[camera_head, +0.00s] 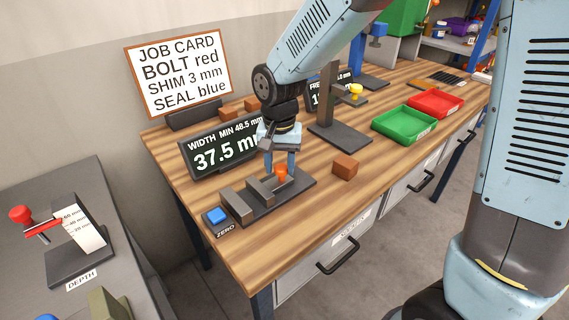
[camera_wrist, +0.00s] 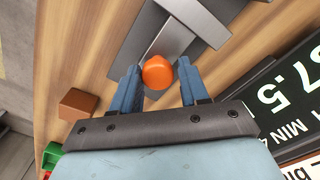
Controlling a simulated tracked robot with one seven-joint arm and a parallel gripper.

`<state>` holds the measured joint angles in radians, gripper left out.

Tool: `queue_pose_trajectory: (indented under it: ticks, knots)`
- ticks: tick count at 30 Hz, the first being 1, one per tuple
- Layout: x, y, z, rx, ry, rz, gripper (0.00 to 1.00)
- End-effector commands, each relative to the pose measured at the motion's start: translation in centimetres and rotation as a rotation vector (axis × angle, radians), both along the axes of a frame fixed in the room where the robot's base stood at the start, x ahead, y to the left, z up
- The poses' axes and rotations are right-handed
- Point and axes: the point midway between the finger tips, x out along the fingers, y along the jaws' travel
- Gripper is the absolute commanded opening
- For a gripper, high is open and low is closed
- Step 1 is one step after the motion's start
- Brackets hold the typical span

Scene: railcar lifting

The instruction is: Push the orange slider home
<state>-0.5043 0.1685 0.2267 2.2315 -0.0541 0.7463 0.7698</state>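The orange slider knob (camera_head: 282,174) stands on the dark width gauge (camera_head: 236,204) on the wooden bench. In the wrist view the knob (camera_wrist: 157,72) lies between the two blue fingers of my gripper (camera_wrist: 158,67), with a small gap visible on each side. My gripper (camera_head: 279,170) points down over the right part of the gauge. Its fingers look open around the knob; contact cannot be made out. Grey blocks (camera_head: 263,189) stand on the gauge base left of the knob. The display (camera_head: 215,150) behind reads 37.5 mm, with "WIDTH MIN 48.5 mm".
A blue ZERO button (camera_head: 216,215) sits at the gauge's left end. A brown block (camera_head: 344,166) lies close to its right. A grey stand (camera_head: 333,118), a green tray (camera_head: 404,125) and a red tray (camera_head: 435,103) are farther right. The bench front edge is near.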

Motion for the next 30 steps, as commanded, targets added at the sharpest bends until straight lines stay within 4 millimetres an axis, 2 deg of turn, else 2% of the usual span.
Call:
queue_pose_trajectory:
  ticks: [1, 6, 17, 23, 30]
  knots:
    - [-0.1, 0.1, 0.0, 0.001, 0.0, 0.002, 0.46]
    - [0.0, 0.0, 0.0, 0.0, 0.0, 0.001, 0.62]
    - [0.1, 0.0, 0.6, 0.0, -0.001, -0.001, 0.63]
    - [0.1, 0.0, 3.5, 0.002, -0.004, -0.001, 0.63]
    - [0.1, 0.0, 8.3, 0.003, -0.004, 0.0, 0.63]
